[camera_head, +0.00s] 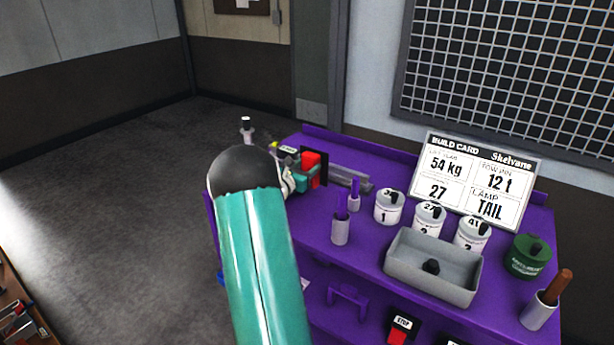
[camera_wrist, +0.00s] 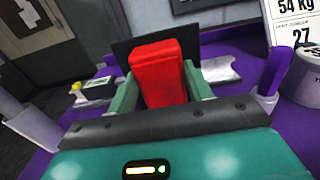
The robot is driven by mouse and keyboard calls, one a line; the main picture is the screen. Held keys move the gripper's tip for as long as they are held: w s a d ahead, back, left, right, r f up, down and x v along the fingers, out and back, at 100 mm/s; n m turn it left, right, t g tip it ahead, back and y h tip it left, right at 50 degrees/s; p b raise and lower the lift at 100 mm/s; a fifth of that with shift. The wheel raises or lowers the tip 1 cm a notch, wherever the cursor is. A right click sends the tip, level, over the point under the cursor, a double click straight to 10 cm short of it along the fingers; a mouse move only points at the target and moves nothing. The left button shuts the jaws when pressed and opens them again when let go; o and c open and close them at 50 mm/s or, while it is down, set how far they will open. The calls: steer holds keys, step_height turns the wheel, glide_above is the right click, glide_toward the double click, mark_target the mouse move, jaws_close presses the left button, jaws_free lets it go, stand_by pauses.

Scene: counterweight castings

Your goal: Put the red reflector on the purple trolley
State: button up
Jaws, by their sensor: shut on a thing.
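The red reflector (camera_head: 311,163) is a red block, held over the back left part of the purple trolley (camera_head: 313,217). In the wrist view the red reflector (camera_wrist: 159,72) stands upright between the two green fingers of my gripper (camera_wrist: 160,92), which is shut on it. A dark flat plate (camera_wrist: 124,52) shows just behind the reflector. I cannot tell whether the reflector touches the trolley top. My arm hides the trolley's left side in the head view.
Numbered white pots (camera_head: 388,208), a grey tray (camera_head: 432,289), a green pot (camera_head: 528,256) and a build card (camera_head: 478,178) stand on the trolley's right half. Purple posts (camera_head: 341,219) stand nearer the gripper. A grey rail (camera_head: 348,178) lies right of the reflector.

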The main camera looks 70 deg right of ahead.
steer(key=shift+d+f, duration=0.2)
steer(key=shift+d, duration=0.05)
steer(key=shift+f, duration=1.55)
steer(key=shift+f, duration=0.15)
steer(key=o, duration=1.1)
steer(key=a, duration=0.4)
steer(key=w+a, duration=0.1)
steer(key=a, duration=0.6)
steer(key=shift+w+a, duration=0.4)
